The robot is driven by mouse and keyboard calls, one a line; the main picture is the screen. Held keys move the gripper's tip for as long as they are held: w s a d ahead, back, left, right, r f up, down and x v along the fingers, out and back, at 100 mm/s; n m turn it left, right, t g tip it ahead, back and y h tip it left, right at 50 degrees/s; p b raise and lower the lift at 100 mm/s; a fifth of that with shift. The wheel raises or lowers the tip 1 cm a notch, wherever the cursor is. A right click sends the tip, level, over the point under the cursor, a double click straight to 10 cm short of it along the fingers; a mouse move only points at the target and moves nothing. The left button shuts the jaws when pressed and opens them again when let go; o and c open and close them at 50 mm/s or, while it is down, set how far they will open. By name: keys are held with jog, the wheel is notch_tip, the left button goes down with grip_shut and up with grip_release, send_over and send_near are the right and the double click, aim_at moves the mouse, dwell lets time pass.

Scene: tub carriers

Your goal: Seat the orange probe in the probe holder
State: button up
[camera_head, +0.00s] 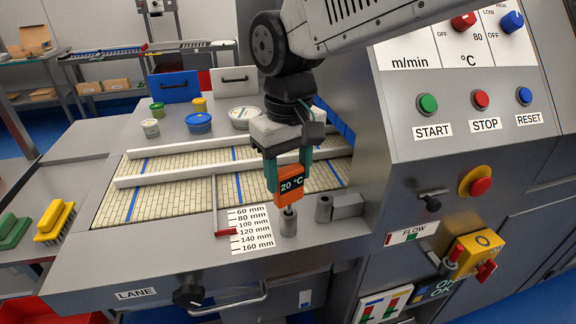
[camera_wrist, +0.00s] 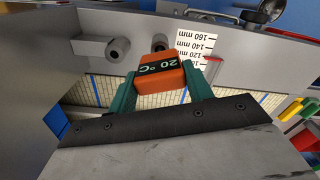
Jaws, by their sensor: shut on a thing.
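The orange probe (camera_head: 290,192) is a block with a dark "20 °C" display. My gripper (camera_head: 288,178) has green fingers and is shut on it, one finger on each side. The probe also shows between the fingers in the wrist view (camera_wrist: 165,88). Its lower end is just above a short grey cylinder (camera_head: 288,224), which looks like the probe holder and also shows beyond the probe in the wrist view (camera_wrist: 160,42). A dark stem shows at the cylinder's top; I cannot tell how far it is inside. The orange body stays above the rim.
A millimetre scale (camera_head: 251,231) and a red pointer (camera_head: 226,233) lie on the left. The control panel (camera_head: 470,130) rises on the right. Tubs (camera_head: 198,123) stand behind the lanes.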

jog(key=shift+f, duration=0.45)
jog(key=o, duration=1.2)
notch_tip(320, 180, up, 8)
jog(key=shift+f, duration=0.1)
